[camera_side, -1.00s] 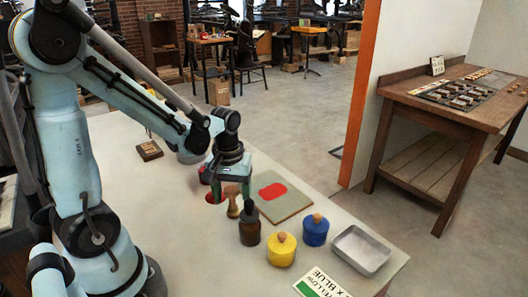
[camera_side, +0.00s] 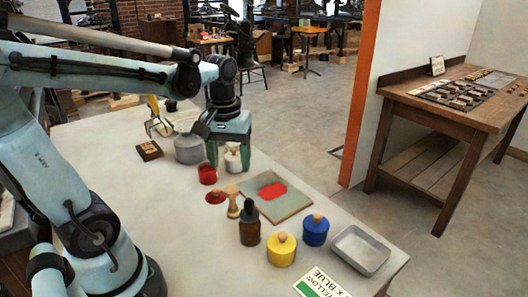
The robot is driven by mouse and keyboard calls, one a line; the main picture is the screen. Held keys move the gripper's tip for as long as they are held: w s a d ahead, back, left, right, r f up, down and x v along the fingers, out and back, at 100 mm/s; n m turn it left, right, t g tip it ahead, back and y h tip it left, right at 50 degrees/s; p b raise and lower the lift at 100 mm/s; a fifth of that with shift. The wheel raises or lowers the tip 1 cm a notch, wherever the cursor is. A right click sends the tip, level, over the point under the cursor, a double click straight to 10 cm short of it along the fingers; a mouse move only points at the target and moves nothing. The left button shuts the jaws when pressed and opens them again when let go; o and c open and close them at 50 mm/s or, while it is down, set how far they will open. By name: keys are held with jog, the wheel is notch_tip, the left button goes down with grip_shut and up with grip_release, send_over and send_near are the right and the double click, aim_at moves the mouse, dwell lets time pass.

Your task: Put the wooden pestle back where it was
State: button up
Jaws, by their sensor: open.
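The wooden pestle (camera_side: 233,204) stands upright on the table, just right of a round red patch (camera_side: 216,196) and left of the grey slab with red ink (camera_side: 283,207). My gripper (camera_side: 229,164) is open, with its fingers pointing down, behind and above the pestle and apart from it. A small white container (camera_side: 233,162) shows between the fingers; I cannot tell from this view whether they are around it or in front of it. Nothing is seen held.
A dark dropper bottle (camera_side: 249,228) stands close in front of the pestle. A red jar (camera_side: 207,175) and a grey pot (camera_side: 188,150) are behind it. A yellow jar (camera_side: 281,251), a blue jar (camera_side: 315,232) and a metal tray (camera_side: 344,257) stand at front right. The left front table is clear.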

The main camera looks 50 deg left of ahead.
jog(key=d+m+t, duration=0.4)
jog(key=m, duration=0.1)
jog(key=d+m+t, duration=0.2)
jog(key=d, duration=0.1)
jog(key=shift+f+m, duration=0.3)
jog(key=shift+m, duration=0.1)
jog(key=shift+d+m+t, duration=0.35)
jog(key=shift+m+t, duration=0.05)
